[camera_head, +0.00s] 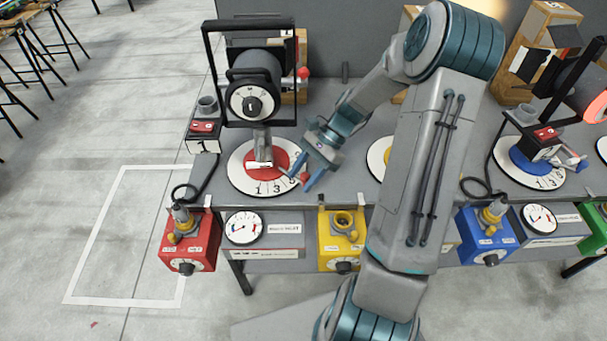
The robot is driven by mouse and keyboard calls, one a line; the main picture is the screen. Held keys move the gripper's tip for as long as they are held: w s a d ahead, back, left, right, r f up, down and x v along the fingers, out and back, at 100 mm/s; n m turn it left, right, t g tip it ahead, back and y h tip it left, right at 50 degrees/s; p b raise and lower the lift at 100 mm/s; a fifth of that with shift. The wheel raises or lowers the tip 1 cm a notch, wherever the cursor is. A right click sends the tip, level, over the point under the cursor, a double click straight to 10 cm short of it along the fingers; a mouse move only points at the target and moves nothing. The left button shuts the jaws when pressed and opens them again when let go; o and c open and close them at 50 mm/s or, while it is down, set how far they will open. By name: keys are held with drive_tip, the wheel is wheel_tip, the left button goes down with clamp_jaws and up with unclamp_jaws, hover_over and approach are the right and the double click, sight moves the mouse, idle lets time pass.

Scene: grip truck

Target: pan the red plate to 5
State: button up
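The red plate (283,158) is a red disc inside a white numbered dial ring (241,180) on the grey table, under a black-framed lamp (254,90). The digits 1 and 3 show at the ring's front; I cannot make out a 5. A small red tip (304,177) shows at the ring's right edge. My gripper (301,180) reaches down there from the right. Its two blue fingers are apart, with the red tip between them. I cannot tell whether either finger touches it. My gripper and arm hide part of the ring's right side.
A yellow plate (387,155) is partly hidden behind my arm. A blue plate (522,160) is at the right. Red (190,250), yellow (341,245) and blue (486,238) boxes line the table's front. A box marked 1 (204,136) stands left of the red plate.

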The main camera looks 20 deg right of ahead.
drive_tip(key=b+v, duration=0.1)
drive_tip(key=v, duration=1.2)
drive_tip(key=shift+d+r, duration=0.2)
drive_tip(key=shift+r, duration=0.1)
